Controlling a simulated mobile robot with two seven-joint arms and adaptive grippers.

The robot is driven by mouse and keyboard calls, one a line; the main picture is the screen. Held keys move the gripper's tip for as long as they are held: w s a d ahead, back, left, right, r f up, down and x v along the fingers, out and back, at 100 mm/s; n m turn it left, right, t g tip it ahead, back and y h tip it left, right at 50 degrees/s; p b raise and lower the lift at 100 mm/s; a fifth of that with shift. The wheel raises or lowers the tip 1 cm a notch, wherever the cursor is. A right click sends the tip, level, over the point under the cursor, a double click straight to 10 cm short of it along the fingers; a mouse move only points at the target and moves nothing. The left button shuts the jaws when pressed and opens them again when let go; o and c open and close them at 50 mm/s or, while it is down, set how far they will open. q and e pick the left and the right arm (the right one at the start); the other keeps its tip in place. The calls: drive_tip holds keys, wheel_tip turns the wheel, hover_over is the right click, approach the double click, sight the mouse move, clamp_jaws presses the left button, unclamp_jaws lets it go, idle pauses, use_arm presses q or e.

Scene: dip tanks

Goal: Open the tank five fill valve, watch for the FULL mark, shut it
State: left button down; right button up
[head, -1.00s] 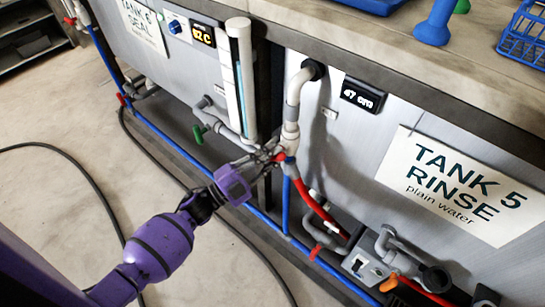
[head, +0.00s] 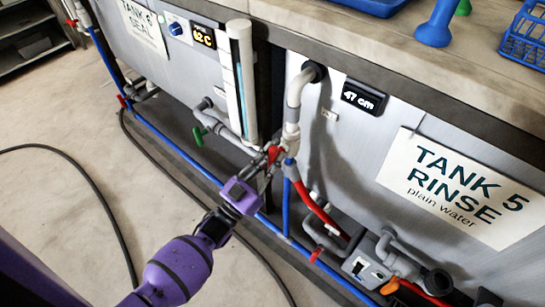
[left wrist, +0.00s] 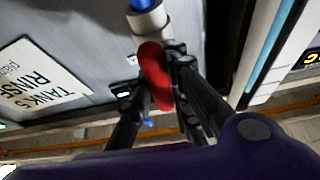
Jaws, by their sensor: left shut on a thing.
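The tank five fill valve has a red handle (head: 274,154) on the grey and white pipe at the tank's left end; the handle also shows in the left wrist view (left wrist: 154,76). My left gripper (head: 270,163) is shut on this handle, with its fingers on either side of it in the left wrist view (left wrist: 160,88). The Tank 5 display (head: 363,97) reads 47 cm. A white upright tube with a blue strip (head: 241,80) stands left of the valve. I cannot make out a FULL mark. My right gripper is not in view.
The Tank 5 Rinse sign (head: 455,187) is on the grey tank front. A green handle (head: 198,135) sits on the pipework to the left. Blue and red pipes run low along the tanks. A black hose (head: 95,190) lies on otherwise open floor.

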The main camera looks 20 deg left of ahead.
use_arm(q)
drive_tip(key=shift+n+y, duration=0.4)
drive_tip(key=shift+n, duration=0.3)
drive_tip(key=c, duration=1.6)
unclamp_jaws()
drive_tip(key=shift+c, duration=0.2)
drive_tip(key=v, duration=1.2)
drive_tip(key=shift+f, duration=0.25)
